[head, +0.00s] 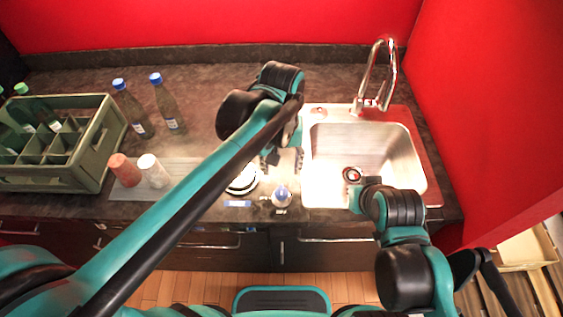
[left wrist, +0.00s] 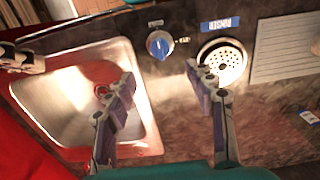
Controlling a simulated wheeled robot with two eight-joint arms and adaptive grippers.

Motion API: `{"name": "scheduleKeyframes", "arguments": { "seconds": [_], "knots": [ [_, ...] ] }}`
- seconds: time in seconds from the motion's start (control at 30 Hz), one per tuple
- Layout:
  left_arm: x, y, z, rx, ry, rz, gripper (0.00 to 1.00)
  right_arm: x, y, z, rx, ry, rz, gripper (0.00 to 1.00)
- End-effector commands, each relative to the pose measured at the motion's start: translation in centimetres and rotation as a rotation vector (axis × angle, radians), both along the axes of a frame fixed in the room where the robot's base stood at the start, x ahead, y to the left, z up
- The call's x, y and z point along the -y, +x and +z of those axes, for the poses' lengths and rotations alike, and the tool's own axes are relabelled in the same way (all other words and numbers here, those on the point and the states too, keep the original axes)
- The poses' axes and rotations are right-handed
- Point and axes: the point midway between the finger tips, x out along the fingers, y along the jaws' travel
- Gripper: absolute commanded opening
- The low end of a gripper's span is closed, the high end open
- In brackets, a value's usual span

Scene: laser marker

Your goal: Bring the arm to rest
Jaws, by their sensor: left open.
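My left arm reaches across the head view from the lower left. Its gripper (head: 283,158) hangs over the counter left of the sink, partly hidden by my own wrist. In the left wrist view the two fingers (left wrist: 160,85) are spread apart with nothing between them, one over the sink's edge and one by the round rinser (left wrist: 222,62). My right arm comes up at the lower right. Its end (head: 364,190) is over the front edge of the sink (head: 335,138), and its fingers do not show clearly.
A blue-topped knob (head: 281,195) stands by the rinser (head: 243,184) near the counter's front. A tall faucet (head: 378,75) rises behind the sink. At left are a green crate (head: 90,165), two blue-capped bottles (head: 168,105), a red cup (head: 124,170) and a white cup (head: 153,171).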

Motion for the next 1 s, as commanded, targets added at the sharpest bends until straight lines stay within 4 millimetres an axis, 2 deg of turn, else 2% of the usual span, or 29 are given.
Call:
{"name": "scheduleKeyframes", "arguments": {
  "seconds": [0.27,0.37,0.47,0.57,0.7,0.8,1.0],
  "knots": [
    [-0.1,0.0,0.0,0.002,-0.001,0.0,0.55,0.0,0.0,0.0,0.0,0.0,0.0,0.0],
    [-1.1,-0.2,0.0,0.024,-0.011,0.003,0.55,0.0,0.0,-0.1,0.0,0.0,0.0,0.0],
    [-3.7,-0.7,-0.2,0.092,-0.035,0.005,0.55,0.0,0.0,-0.2,0.0,0.0,0.0,0.0],
    [-7.3,-1.5,-0.6,0.201,-0.059,0.006,0.55,0.0,0.0,-0.4,0.0,0.0,0.0,0.0],
    [-12.1,-3.1,-1.9,0.373,-0.062,0.002,0.55,0.0,0.0,-0.6,0.0,0.0,0.0,0.0],
    [-14.7,-4.1,-2.8,0.48,-0.044,-0.003,0.55,0.0,0.0,-0.7,0.0,0.0,0.0,0.0],
    [-17.5,-5.2,-4.1,0.603,-0.003,-0.012,0.55,0.0,0.0,-0.8,0.0,0.0,0.0,0.0]
  ]
}}
